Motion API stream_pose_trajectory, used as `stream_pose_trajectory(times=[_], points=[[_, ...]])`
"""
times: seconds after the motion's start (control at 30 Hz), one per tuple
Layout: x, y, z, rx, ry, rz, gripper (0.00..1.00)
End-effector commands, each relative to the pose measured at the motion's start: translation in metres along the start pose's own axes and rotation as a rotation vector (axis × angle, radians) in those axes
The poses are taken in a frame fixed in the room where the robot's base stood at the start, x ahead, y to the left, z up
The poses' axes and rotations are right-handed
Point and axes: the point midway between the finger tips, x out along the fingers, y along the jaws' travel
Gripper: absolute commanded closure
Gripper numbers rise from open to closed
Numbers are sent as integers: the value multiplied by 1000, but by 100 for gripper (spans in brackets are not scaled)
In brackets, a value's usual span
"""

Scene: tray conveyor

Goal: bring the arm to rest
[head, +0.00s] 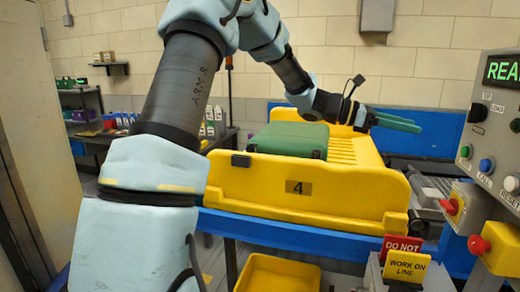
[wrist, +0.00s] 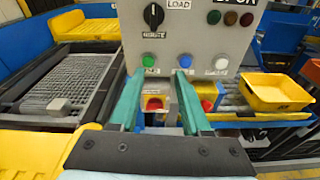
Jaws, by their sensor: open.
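My arm rises on the left of the head view and reaches across above the yellow tray marked 4 (head: 300,187). My gripper (head: 418,125) is beyond the tray's right part, with its two green fingers pointing right. In the wrist view my gripper (wrist: 157,76) is open, with nothing between its fingers. The fingers point towards the grey control panel (wrist: 200,42), which has a black knob and coloured buttons. A green case (head: 290,139) lies in the tray, apart from my gripper.
The control panel with a lit display (head: 503,70) stands at the right. A red stop button (head: 479,245) and a red-and-yellow "DO NOT WORK ON LINE" sign (head: 405,260) are in front. An empty yellow tray (wrist: 275,92) is right of the panel in the wrist view.

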Motion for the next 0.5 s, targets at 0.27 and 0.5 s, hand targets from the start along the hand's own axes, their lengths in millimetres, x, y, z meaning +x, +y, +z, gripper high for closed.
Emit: stream_pose_trajectory(times=[0.27, 0.5], points=[[-112, -71, -135, 369, 594, -121, 52], [-249, -148, -211, 701, 1021, -404, 52]])
